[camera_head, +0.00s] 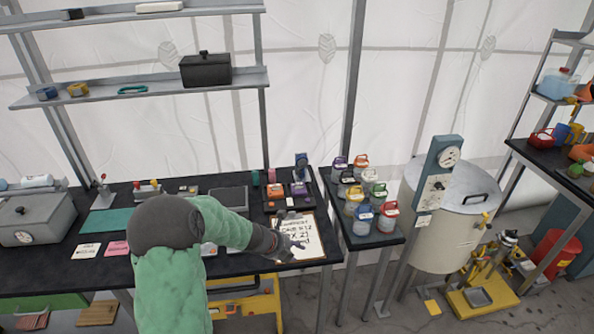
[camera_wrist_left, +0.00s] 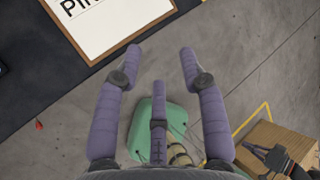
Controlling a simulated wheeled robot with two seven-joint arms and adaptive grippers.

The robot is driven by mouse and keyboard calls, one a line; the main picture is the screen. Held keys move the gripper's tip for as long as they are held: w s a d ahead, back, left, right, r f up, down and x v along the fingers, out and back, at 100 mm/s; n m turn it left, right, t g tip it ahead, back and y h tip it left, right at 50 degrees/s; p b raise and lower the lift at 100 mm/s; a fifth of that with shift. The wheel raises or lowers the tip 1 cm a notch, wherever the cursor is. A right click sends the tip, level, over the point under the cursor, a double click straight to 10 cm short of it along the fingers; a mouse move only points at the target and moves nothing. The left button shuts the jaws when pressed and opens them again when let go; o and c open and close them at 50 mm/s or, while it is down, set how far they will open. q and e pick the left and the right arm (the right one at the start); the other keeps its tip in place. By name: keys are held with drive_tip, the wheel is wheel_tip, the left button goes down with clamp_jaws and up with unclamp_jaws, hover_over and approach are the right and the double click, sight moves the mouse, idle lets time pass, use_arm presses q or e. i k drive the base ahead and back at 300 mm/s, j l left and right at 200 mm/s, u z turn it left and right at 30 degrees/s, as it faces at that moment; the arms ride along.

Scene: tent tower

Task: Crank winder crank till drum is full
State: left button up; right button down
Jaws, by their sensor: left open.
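The corner of the board (camera_wrist_left: 105,25) lies beyond the fingertips, and grey floor shows below. I cannot pick out a winder, its crank or its drum with certainty. A small blue upright device (camera_head: 301,165) stands at the back of the bench, too small to identify. My right gripper is not in view.
Lidded jars (camera_head: 387,222) crowd a side table right of the board. A large pale vat (camera_head: 450,225) and a yellow-based machine (camera_head: 485,295) stand further right. A grey lidded box (camera_head: 38,215) sits at the bench's left.

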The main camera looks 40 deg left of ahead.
sight(302, 162)
drive_tip(key=i+j, duration=0.25)
drive_tip(key=j, duration=0.15)
drive_tip(key=i+j, duration=0.25)
drive_tip(key=j, duration=0.15)
drive_tip(key=i+j, duration=0.55)
drive_tip(key=j, duration=0.25)
